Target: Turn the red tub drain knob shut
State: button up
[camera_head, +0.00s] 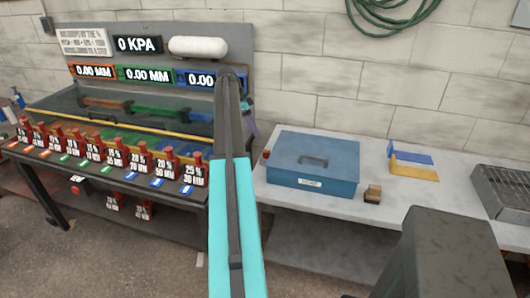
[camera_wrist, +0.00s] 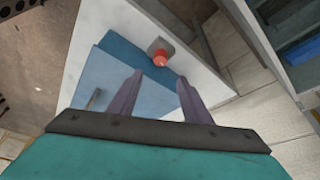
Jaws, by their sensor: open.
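A small red knob (camera_wrist: 160,59) on a grey mount sits beside the blue lidded box in the wrist view. In the head view the red knob (camera_head: 266,154) shows at the left side of the blue box (camera_head: 312,160). The blue box also fills part of the wrist view (camera_wrist: 112,75). My gripper (camera_wrist: 159,77) is open and empty, its two purple fingers apart, with the knob appearing just beyond and between the fingertips. The knob is not visibly touched. In the head view my arm hides most of the gripper.
The box stands on a pale table (camera_head: 415,200) with a wooden block (camera_head: 373,193), a yellow-and-blue bracket (camera_head: 412,160) and a metal tray (camera_head: 502,190). At left, a bench (camera_head: 120,170) carries several red clamps and number displays. A hose hangs on the wall.

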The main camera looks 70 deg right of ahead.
aim_at(266, 151)
jog(key=shift+p+x, duration=1.9)
jog(key=shift+x, duration=4.9)
jog(key=c, duration=1)
